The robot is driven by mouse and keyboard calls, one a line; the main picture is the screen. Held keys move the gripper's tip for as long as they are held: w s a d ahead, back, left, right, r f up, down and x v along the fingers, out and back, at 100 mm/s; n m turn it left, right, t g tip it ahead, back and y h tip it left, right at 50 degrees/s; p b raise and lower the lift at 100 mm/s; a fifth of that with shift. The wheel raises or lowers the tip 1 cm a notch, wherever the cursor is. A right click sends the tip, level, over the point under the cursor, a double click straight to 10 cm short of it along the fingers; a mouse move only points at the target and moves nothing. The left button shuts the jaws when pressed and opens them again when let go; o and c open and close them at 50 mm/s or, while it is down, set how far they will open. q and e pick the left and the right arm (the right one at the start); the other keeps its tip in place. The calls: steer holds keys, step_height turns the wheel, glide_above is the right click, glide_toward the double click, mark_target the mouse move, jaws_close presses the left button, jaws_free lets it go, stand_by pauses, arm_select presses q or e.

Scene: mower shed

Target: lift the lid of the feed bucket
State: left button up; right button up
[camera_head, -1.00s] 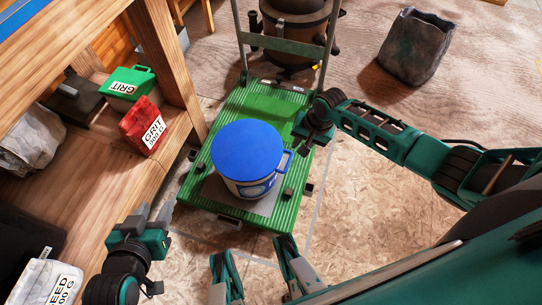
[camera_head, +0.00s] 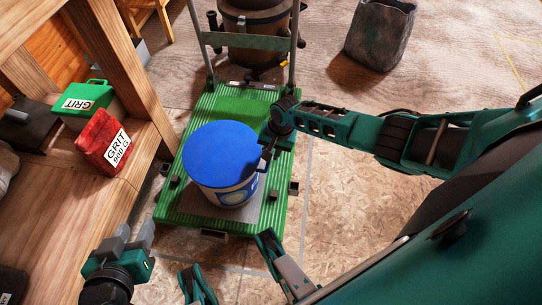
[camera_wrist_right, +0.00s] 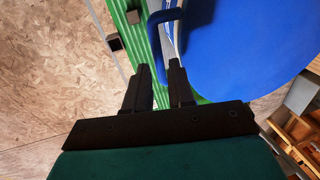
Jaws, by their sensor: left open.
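The feed bucket (camera_head: 232,194) is white with a blue lid (camera_head: 218,150) that sits on its top. It stands upright on a green ribbed platform. Its blue side handle (camera_wrist_right: 163,18) is just ahead of my right fingers in the right wrist view, and the lid fills the upper right there. My right gripper (camera_wrist_right: 159,80) is open, with a narrow gap between its fingers. In the head view, my right gripper (camera_head: 268,142) is at the bucket's right edge and partly hides the handle. My left gripper (camera_head: 135,234) is open and empty, low at the left, away from the bucket.
The green platform (camera_head: 228,105) has an upright frame at its back. A wooden bench at the left holds a green grit box (camera_head: 83,103) and a red grit bag (camera_head: 104,142). A dark bin (camera_head: 380,35) stands at the back right.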

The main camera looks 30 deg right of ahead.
steer(key=shift+f, duration=0.45)
steer(key=shift+a, duration=0.1)
jaws_close()
steer(key=shift+r, duration=0.1)
